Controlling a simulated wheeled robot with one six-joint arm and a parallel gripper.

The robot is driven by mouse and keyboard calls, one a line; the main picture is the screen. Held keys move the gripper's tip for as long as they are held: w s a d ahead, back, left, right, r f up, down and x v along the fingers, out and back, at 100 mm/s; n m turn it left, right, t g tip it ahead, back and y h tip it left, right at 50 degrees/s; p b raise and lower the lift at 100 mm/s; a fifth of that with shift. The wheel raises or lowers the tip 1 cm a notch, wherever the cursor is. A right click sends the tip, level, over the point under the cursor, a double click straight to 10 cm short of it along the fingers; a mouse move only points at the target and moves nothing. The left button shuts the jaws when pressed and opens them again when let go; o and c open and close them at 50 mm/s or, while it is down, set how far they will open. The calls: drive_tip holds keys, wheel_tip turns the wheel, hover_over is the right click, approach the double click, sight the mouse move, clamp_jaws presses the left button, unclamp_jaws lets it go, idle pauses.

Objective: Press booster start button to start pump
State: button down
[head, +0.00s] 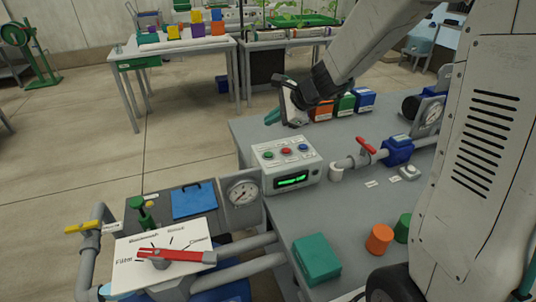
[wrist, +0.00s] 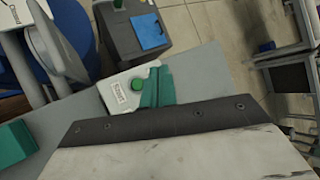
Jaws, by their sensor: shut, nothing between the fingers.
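The control box (head: 287,166) is a pale box on the grey bench, with a green button (head: 268,155), a red button (head: 285,150) and a blue button (head: 303,147) on top. A lit green display (head: 292,180) is on its front. My gripper (head: 272,117) is shut and empty, its teal fingertips above and beyond the box, apart from it in the head view. In the wrist view, the teal fingers (wrist: 158,87) overlap the box top, right beside the green button (wrist: 137,84). The red and blue buttons are hidden there.
A red-handled valve (head: 366,146) and blue fitting (head: 397,150) stand right of the box. A gauge (head: 243,192) and selector panel (head: 160,256) are at left. A teal block (head: 317,259) and orange cup (head: 379,238) are in front. Coloured boxes (head: 344,104) stand behind.

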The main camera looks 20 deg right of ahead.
sight(272, 155)
drive_tip(key=shift+f, duration=0.15)
drive_tip(key=shift+f, duration=4.25)
drive_tip(key=shift+f, duration=0.1)
drive_tip(key=shift+f, duration=0.3)
drive_tip(key=shift+f, duration=0.35)
drive_tip(key=shift+r, duration=0.8)
drive_tip(key=shift+r, duration=2.5)
